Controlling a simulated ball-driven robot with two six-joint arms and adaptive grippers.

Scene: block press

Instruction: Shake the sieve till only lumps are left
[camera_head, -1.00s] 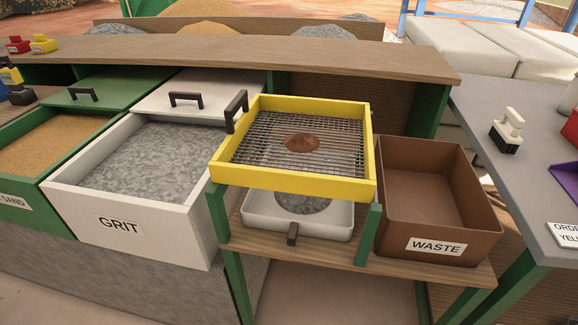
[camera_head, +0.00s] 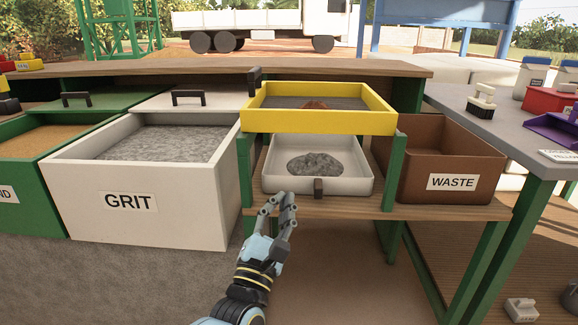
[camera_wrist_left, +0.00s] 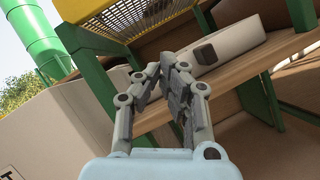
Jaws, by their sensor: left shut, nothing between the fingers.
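The yellow-framed sieve (camera_head: 330,122) rests on green posts. A reddish-brown lump (camera_head: 314,105) lies on its mesh; other contents are hard to see at this low angle. The sieve's underside (camera_wrist_left: 98,16) shows in the left wrist view. A white tray (camera_head: 345,184) with a dark handle (camera_head: 318,188) stands on the wooden shelf below, holding a grey heap (camera_head: 315,163). My left gripper (camera_head: 282,198) is shut and empty, in front of the tray's left front corner, below the sieve. It also shows in the left wrist view (camera_wrist_left: 172,64). My right gripper is not in view.
A white GRIT bin (camera_head: 185,205) stands left of the sieve, a brown WASTE bin (camera_head: 480,195) right of it. A grey table (camera_head: 525,135) on the far right holds a stamp-like thing (camera_head: 481,100) and a purple tray.

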